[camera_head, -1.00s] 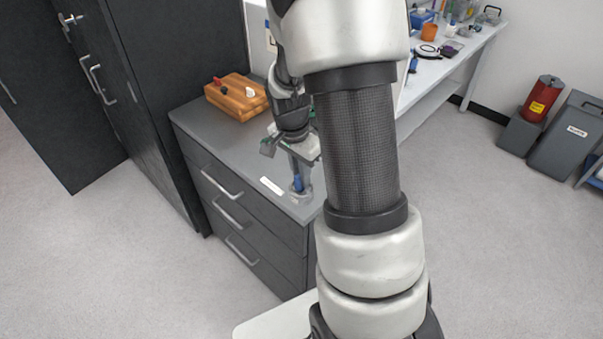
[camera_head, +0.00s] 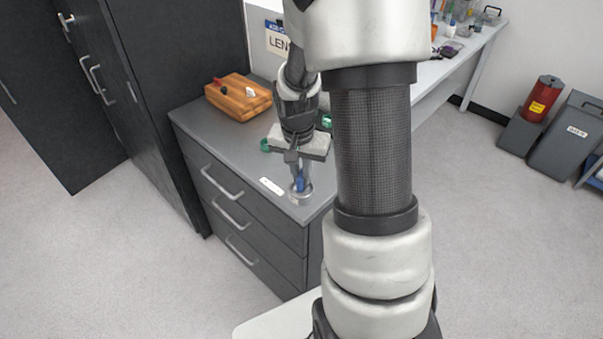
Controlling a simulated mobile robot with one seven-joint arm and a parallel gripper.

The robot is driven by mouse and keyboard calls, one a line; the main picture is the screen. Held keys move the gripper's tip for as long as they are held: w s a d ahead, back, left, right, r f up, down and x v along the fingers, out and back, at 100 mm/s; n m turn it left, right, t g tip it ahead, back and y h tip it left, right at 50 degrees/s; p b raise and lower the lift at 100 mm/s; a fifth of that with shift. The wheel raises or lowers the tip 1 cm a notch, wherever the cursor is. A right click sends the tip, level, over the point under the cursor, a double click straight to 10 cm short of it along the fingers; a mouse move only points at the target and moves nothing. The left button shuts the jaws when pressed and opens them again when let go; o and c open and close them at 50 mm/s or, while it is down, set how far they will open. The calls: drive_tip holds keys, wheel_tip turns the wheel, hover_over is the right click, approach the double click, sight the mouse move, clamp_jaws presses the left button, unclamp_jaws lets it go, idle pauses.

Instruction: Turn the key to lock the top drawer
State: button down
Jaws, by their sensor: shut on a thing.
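The key (camera_head: 300,184) has a blue head and stands upright in a round metal lock (camera_head: 301,193) on the cabinet top, near its front right corner. My gripper (camera_head: 299,177) points down from above and is shut on the blue key head. The fingers partly hide the key. The top drawer (camera_head: 238,198) is the uppermost of the dark cabinet's drawers, with a silver bar handle (camera_head: 222,184). Its front looks flush with the cabinet.
A wooden block (camera_head: 238,98) with a red and a white knob sits at the back of the cabinet top. A white label (camera_head: 271,186) lies beside the lock. Tall dark cabinets (camera_head: 150,90) stand at left. A white bench (camera_head: 455,65) is behind my arm.

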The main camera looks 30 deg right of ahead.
drive_tip(key=shift+n, duration=0.8)
